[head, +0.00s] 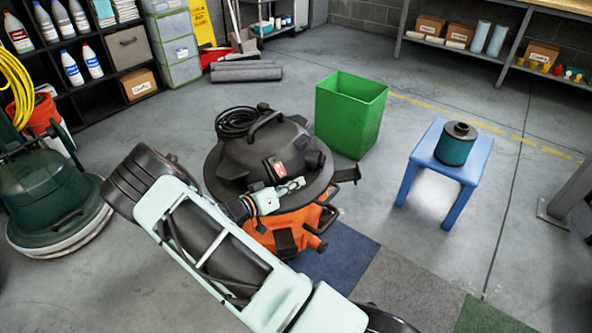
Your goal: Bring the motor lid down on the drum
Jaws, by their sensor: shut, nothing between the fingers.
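The motor lid (232,155) is a round black cover with a handle and a coiled black hose or cord on top. It is over the orange drum (299,226) in the middle of the head view. I cannot tell whether its rim sits flush all round, as my arm hides the drum's front left. My gripper (298,186) is shut and empty. It is in front of the lid's near right side, by a small red-and-white label; I cannot tell whether it touches the lid.
A green bin (350,115) stands behind the drum, and a blue stool (469,170) with a dark filter canister (455,146) stands at right. A green floor machine (45,200) is at left. Floor mats (400,300) lie at the front. Open floor lies between bin and stool.

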